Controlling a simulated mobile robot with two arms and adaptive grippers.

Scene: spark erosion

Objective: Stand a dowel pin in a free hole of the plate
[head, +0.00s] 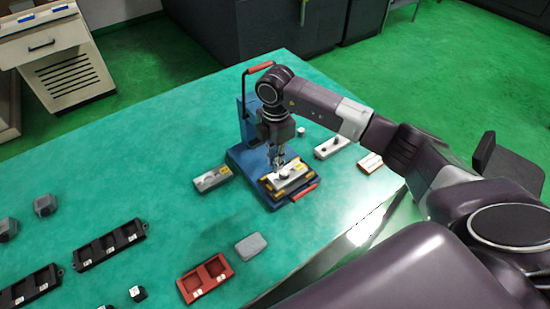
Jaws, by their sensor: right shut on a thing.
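My right gripper (278,163) points down over the grey plate (296,180), which sits in a holder with yellowish parts on the blue press base (243,165). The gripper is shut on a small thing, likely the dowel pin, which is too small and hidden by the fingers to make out. A dark round spot shows on the plate just below the fingertips. I cannot tell whether the pin touches the plate or which holes are free. My left gripper is out of view.
The press has a red-gripped lever (260,68) behind my arm. Grey plates lie left (212,179) and right (331,147) of it. A red tray (205,277), a grey block (251,246) and black trays (108,245) stand nearer. The table's middle left is clear.

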